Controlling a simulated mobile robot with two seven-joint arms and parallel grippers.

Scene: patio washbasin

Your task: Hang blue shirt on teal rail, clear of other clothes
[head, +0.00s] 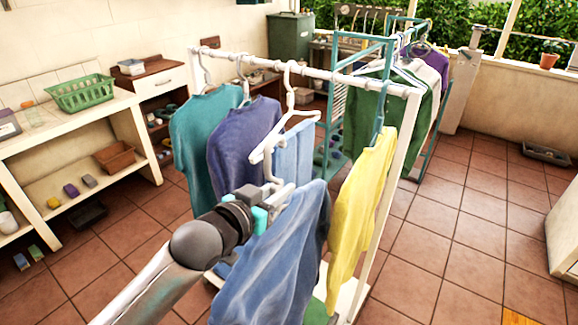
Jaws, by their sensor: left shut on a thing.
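The blue shirt (272,262) hangs in the foreground below my left gripper (262,207), in front of the white rack. The gripper is shut at the shirt's top, apparently on its hanger, whose white hook (269,168) rises above the jaws. The exact grip is partly hidden. The teal rail (408,36) is on the teal rack behind the white rack. A green garment (362,112) and a purple one (437,62) hang there, with white cloth between them. My right gripper is not in view.
The white rack (330,76) stands between the shirt and the teal rail. It carries a teal shirt (190,135), a purple shirt (235,140), a light blue garment (293,150), a yellow shirt (362,200) and a white hanger (303,121).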

